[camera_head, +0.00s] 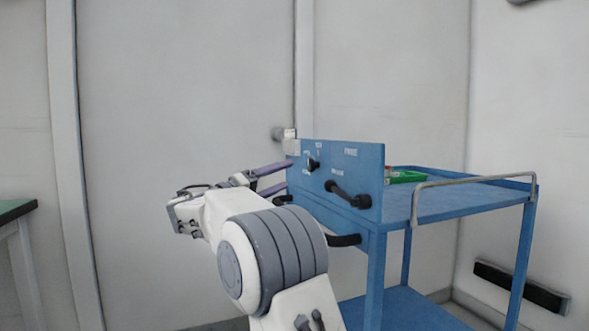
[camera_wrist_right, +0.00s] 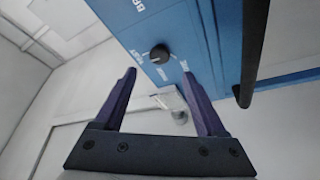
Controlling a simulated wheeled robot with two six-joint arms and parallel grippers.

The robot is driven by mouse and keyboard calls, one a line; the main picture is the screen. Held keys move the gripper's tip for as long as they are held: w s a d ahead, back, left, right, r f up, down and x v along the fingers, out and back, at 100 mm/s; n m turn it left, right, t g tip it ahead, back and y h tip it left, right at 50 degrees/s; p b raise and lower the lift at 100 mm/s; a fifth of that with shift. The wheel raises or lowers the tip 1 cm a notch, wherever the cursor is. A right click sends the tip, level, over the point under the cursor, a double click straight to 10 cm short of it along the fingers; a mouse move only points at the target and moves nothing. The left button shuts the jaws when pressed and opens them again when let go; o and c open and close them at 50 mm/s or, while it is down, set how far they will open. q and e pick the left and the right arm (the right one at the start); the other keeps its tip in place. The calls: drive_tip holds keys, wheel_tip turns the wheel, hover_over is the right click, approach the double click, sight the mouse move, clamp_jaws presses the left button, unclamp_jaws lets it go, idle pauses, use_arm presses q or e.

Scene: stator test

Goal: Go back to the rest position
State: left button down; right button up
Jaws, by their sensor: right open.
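My right gripper (camera_head: 287,175) is open, with two purple fingers pointing at the left end of the blue panel on the cart. It also shows in the right wrist view (camera_wrist_right: 159,72), with nothing between the fingers. The blue panel (camera_head: 362,169) carries a black knob (camera_head: 313,164) and white labels. In the right wrist view the knob (camera_wrist_right: 159,54) lies beyond the fingertips, in line with the gap between them. I cannot tell whether the right fingertip touches the panel. My left gripper is not in view.
The blue cart (camera_head: 470,203) stands to the right, with a grey rail and a green item (camera_head: 405,176) on top. Black handles (camera_head: 348,195) stick out from the panel. A pale wall stands behind.

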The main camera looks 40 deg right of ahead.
drive_tip(key=shift+v, duration=0.75)
